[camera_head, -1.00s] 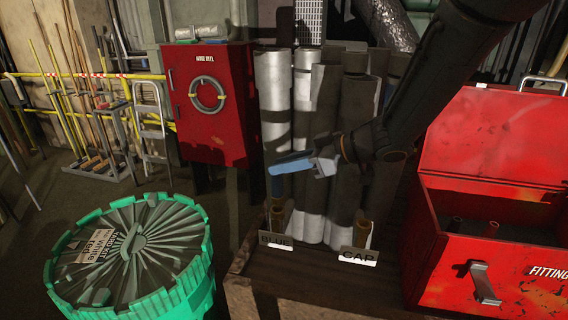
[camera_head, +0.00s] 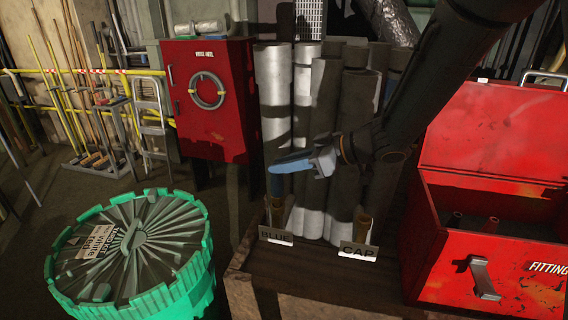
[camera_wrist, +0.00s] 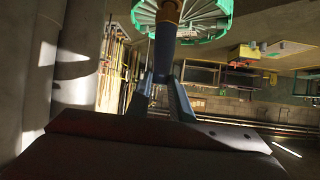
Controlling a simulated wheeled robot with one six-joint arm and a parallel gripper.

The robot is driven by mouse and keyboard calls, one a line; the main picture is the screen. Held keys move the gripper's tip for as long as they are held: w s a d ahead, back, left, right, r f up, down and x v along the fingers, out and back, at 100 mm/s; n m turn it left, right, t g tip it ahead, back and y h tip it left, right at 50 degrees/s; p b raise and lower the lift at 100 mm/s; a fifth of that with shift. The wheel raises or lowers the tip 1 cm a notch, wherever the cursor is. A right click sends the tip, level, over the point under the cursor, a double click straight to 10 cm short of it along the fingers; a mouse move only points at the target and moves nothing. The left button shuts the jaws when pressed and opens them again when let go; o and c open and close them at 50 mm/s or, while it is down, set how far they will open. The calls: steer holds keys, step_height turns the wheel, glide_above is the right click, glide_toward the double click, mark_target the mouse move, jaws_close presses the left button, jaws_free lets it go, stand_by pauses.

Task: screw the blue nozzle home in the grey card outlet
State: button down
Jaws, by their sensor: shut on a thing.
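My gripper (camera_head: 290,165) reaches in from the right, its blue-grey fingers level in the head view. It is shut on the blue nozzle (camera_head: 277,186), which hangs upright below the fingers. In the wrist view the nozzle (camera_wrist: 165,46) runs out from between the fingers (camera_wrist: 164,80). Its lower end meets a brown pipe outlet (camera_head: 277,211) behind a card (camera_head: 275,237) that reads BLUE. They look in line, but how deep the nozzle sits cannot be told. A second brown outlet (camera_head: 362,225) stands to the right behind a card (camera_head: 358,251) reading CAP.
Tall grey rolls (camera_head: 325,130) stand close behind the outlets. An open red fittings box (camera_head: 450,262) is at the right of the dark bench (camera_head: 300,270). A green-rimmed drum (camera_head: 205,262) stands at front left, and a red hose cabinet (camera_head: 208,130) behind.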

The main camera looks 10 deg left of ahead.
steer(key=shift+f, duration=0.4)
steer(key=c, duration=1.5)
jaws_free()
steer(key=shift+r+p, duration=3)
steer(key=shift+p, duration=0.35)
